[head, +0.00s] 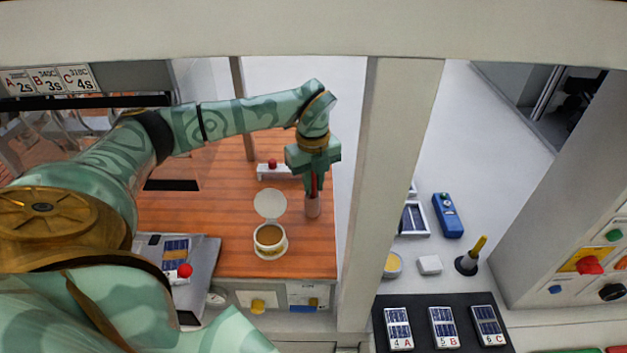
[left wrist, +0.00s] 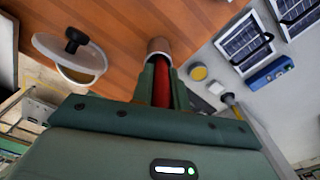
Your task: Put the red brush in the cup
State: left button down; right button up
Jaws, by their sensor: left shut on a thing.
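The red brush (head: 314,183) is upright between the fingers of my left gripper (head: 313,188), which is shut on it. In the left wrist view the brush (left wrist: 178,92) shows as a red strip between the green fingers. The cup (head: 313,208), a small brownish cylinder, stands on the wooden table directly below the gripper. In the left wrist view the cup (left wrist: 158,46) is just beyond the fingertips. The brush's lower end is hidden, so I cannot tell how far it reaches into the cup. My right gripper is not in view.
An open pot (head: 270,240) with a raised round lid stands left of the cup on the wooden table (head: 215,255). A white block with a red knob (head: 272,164) is behind. A pale post (head: 385,180) rises right of the table.

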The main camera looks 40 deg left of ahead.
pick_arm(q)
jog(key=shift+s, duration=0.3)
jog(key=c, duration=1.8)
grip_release()
jog(key=shift+f, duration=0.1)
jog(key=o, duration=0.4)
jog(key=shift+w, duration=0.2)
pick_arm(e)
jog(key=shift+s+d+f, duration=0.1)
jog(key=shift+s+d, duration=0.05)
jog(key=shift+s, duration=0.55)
pick_arm(q)
notch_tip(320, 180, up, 8)
jog(key=shift+f+b, duration=0.1)
jog(key=shift+b, duration=0.25)
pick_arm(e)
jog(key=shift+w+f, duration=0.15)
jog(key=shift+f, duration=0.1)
